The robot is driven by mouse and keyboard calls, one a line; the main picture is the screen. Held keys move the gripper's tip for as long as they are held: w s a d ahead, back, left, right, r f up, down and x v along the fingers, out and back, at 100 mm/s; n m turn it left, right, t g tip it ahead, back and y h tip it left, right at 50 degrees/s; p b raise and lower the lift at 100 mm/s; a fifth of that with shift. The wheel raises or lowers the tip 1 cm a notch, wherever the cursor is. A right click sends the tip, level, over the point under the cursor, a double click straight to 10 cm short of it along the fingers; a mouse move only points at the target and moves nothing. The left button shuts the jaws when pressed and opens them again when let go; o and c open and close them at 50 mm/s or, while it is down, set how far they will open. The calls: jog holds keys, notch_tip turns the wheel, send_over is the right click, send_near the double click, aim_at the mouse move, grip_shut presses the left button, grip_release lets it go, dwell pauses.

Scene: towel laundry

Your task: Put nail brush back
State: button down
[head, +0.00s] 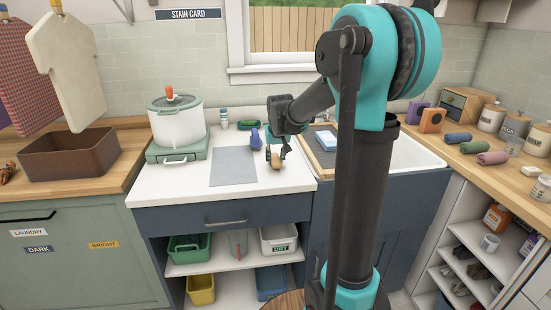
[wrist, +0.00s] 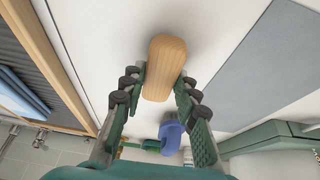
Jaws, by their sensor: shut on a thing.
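The nail brush (head: 276,161) shows as a small wooden block at the white counter, right of the grey mat. In the wrist view the brush (wrist: 164,58) is a pale wooden oblong with rounded ends; its bristles are hidden. My gripper (head: 275,152) points down over it, and in the wrist view my gripper (wrist: 163,84) has its fingers closed on both sides of the near end of the block. The brush is at or just above the counter; I cannot tell whether it touches.
A grey mat (head: 233,167) lies left. A blue object (head: 256,138) and a green item (head: 247,125) stand behind. A white pot (head: 177,122) is at the back left. A wood-framed tray (head: 314,155) with blue cloth (head: 326,140) lies by the sink at right.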

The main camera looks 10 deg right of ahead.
jog(key=c, duration=1.1)
grip_release()
jog(key=shift+f, duration=0.1)
jog(key=shift+c, duration=0.2)
jog(key=v, duration=1.2)
jog(key=s+d+f, duration=0.1)
jog(key=s+f, duration=0.6)
jog(key=f, duration=0.1)
jog(key=s+d+f, duration=0.1)
jog(key=s+f, duration=0.3)
jog(key=shift+s+d, duration=0.35)
jog(key=s+d+f, duration=0.1)
jog(key=s+f, duration=1)
jog(key=s, duration=0.2)
jog(key=shift+s+d, duration=0.15)
jog(key=shift+s, duration=0.2)
jog(key=shift+f, duration=0.1)
